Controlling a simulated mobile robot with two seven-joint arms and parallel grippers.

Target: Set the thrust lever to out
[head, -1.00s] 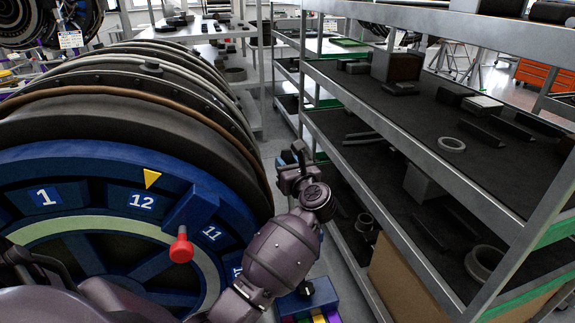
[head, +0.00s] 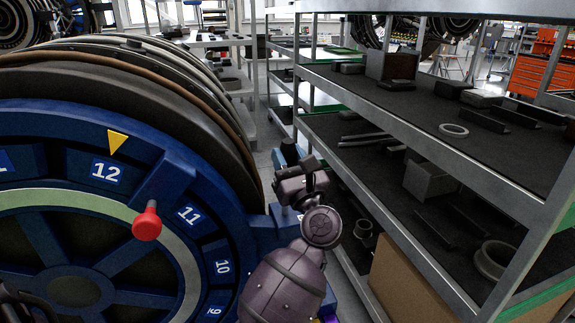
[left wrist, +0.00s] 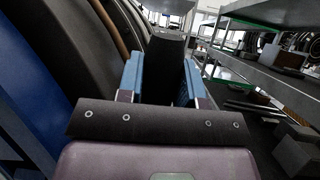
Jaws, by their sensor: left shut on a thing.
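My left gripper (head: 297,165) is beside the right side of the big blue ring, near the shelf rack. In the left wrist view its two blue fingers (left wrist: 160,82) are closed on a dark upright bar (left wrist: 163,58), which looks like the thrust lever. The bar's lower part and its base are hidden by the gripper, so I cannot read its setting. The blue ring (head: 140,135) has number plates and a yellow pointer (head: 117,141) above 12. A red-knobbed handle (head: 147,224) stands out from the ring, with nothing holding it. My right gripper is not in view.
A metal shelf rack (head: 440,145) with dark parts stands close on the right of my left arm. The round engine casing (head: 125,62) fills the left behind the ring. A narrow strip of floor shows between casing and rack.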

